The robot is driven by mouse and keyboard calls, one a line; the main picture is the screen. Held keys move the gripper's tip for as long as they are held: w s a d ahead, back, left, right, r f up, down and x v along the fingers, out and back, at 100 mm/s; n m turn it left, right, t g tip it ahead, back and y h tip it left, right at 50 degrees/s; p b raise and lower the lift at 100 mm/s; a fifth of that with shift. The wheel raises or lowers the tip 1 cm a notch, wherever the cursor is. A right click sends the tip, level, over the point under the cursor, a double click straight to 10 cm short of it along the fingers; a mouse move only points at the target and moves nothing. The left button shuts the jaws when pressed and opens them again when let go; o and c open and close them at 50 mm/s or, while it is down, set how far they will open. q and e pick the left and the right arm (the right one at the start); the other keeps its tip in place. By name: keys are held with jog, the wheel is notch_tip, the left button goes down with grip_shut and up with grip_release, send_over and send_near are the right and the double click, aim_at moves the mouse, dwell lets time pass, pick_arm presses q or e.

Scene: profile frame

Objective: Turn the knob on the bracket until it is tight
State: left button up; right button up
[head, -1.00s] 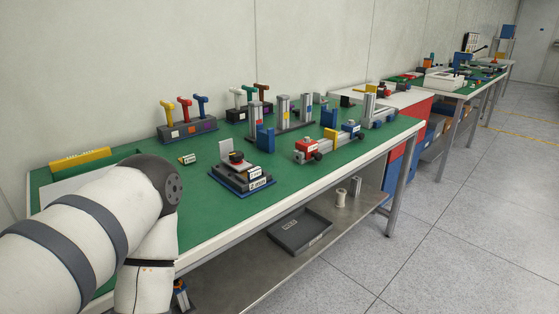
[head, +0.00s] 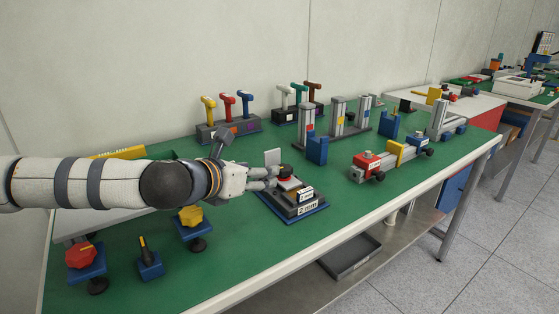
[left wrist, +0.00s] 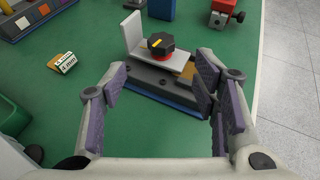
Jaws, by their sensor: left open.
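The bracket (left wrist: 131,34) is a light grey angled plate with an upright end, on a dark block with a blue base. A black knob (left wrist: 161,45) with a yellow mark and red beneath it sits on the plate. In the head view the knob (head: 285,169) is just beyond my left gripper (head: 272,178) and partly hidden. In the left wrist view my left gripper (left wrist: 161,86) is open and empty, its purple-padded fingers wide apart. The knob lies ahead of the fingertips, between their lines, with no contact seen. My right gripper is out of view.
Coloured T-handles (head: 227,105) stand behind. A clamp assembly (head: 390,158) lies to the right. Green mat is clear in front of the bracket.

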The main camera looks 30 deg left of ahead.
aim_at(281, 170)
pick_arm(q)
jog(key=b+x, duration=0.1)
jog(key=x, duration=0.4)
jog(key=b+x, duration=0.2)
jog(key=x, duration=0.4)
jog(key=shift+d+f, duration=0.15)
jog(key=shift+d, duration=0.1)
jog(key=shift+w, duration=0.3)
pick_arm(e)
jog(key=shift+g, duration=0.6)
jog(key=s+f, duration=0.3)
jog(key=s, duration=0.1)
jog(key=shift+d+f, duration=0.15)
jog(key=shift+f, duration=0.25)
